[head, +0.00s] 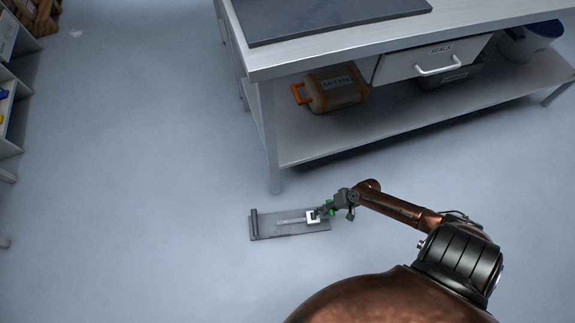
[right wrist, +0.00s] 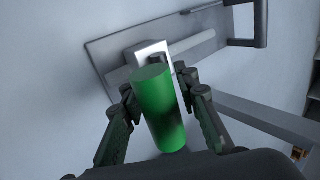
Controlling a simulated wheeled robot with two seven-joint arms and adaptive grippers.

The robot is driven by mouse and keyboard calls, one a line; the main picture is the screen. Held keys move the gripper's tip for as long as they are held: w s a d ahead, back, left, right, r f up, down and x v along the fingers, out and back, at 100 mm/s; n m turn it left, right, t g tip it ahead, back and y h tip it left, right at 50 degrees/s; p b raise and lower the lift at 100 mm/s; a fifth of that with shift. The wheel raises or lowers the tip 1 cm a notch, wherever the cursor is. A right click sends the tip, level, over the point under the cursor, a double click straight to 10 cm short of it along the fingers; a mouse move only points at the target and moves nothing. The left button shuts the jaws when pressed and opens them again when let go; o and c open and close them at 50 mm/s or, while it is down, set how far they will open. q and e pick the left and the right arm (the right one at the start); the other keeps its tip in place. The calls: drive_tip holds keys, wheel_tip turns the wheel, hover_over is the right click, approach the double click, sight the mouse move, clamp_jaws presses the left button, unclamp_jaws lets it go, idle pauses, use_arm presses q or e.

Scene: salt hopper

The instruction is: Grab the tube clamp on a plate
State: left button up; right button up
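A dark grey plate (head: 262,224) lies on the floor below the bench's front corner. A tube clamp (head: 313,217) with a pale metal block sits at its right end, with a light rod running left over the plate. Its green cylindrical handle (right wrist: 158,108) points toward my palm in the right wrist view, the pale block (right wrist: 155,50) beyond it. My right gripper (right wrist: 164,92) is around the handle, one finger on each side. Gaps show beside the handle, so the fingers look open; contact at the tips is unclear. In the head view the right gripper (head: 330,208) partly hides the handle. My left gripper is out of view.
A bench (head: 350,42) with a lower shelf (head: 300,142) stands behind the plate; its leg (head: 270,150) rises just behind it. An orange-handled canister (head: 335,88) is on the shelf. Open floor lies left and in front. Shelving (head: 8,120) stands far left.

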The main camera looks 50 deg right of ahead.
drive_tip(key=shift+c, duration=0.4)
clamp_jaws()
drive_tip(key=shift+w+r, duration=0.1)
drive_tip(key=shift+w, duration=0.05)
idle(0.4)
